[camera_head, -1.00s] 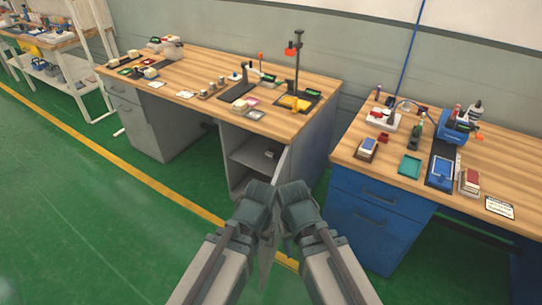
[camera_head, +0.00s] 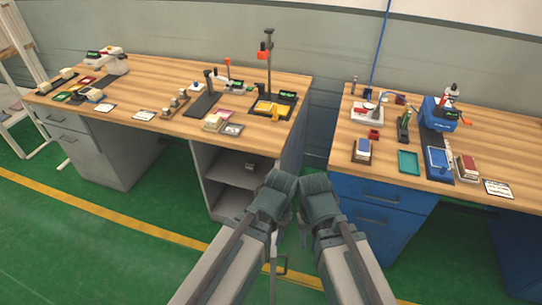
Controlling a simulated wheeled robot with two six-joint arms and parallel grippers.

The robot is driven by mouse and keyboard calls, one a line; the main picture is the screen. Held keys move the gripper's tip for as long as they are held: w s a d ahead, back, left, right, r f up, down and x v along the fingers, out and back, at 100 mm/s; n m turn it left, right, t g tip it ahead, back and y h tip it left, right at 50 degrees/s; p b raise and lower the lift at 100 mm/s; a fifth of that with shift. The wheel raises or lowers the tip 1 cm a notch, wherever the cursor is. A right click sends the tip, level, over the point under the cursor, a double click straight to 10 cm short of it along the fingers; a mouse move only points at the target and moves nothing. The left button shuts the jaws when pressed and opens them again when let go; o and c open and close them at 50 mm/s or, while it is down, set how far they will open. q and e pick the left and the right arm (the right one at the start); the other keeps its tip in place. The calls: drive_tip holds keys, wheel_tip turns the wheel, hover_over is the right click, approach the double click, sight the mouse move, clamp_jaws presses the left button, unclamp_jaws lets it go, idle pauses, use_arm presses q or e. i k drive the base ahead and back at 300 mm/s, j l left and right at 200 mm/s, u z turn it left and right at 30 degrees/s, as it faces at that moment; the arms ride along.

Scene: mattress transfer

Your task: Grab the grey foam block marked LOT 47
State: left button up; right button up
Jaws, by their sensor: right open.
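I cannot make out a grey foam block marked LOT 47. A small pale item (camera_head: 249,167) sits inside the open grey cabinet, too small to identify or read. My left gripper (camera_head: 275,188) and right gripper (camera_head: 318,189) are close together at the centre, in front of the gap between the two desks. Both are well apart from the items on the desks. The right gripper is open, with nothing visible in it. The left gripper's fingers cannot be made out.
A wooden-topped desk (camera_head: 155,80) with several small items and a stand stands at left. A blue-drawer desk (camera_head: 375,215) stands at right, with trays and a blue device (camera_head: 438,115). Green floor (camera_head: 60,250) with a yellow line (camera_head: 120,216) is clear at left.

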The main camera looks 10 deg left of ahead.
sight(251, 165)
drive_tip(key=i+j+z, duration=0.15)
drive_tip(key=j+z, duration=0.2)
drive_tip(key=j, duration=0.25)
drive_tip(key=i+j+z, duration=0.1)
drive_tip(key=j+z, duration=0.2)
drive_tip(key=j, duration=0.3)
drive_tip(key=j+z, duration=0.35)
drive_tip(key=j, duration=0.25)
drive_tip(key=j+z, duration=0.35)
drive_tip(key=j, duration=0.3)
drive_tip(key=k+j+z, duration=0.15)
drive_tip(key=j+z, duration=0.15)
drive_tip(key=j, duration=0.3)
drive_tip(key=k+j+z, duration=0.2)
drive_tip(key=j+z, duration=0.15)
drive_tip(key=j, duration=0.25)
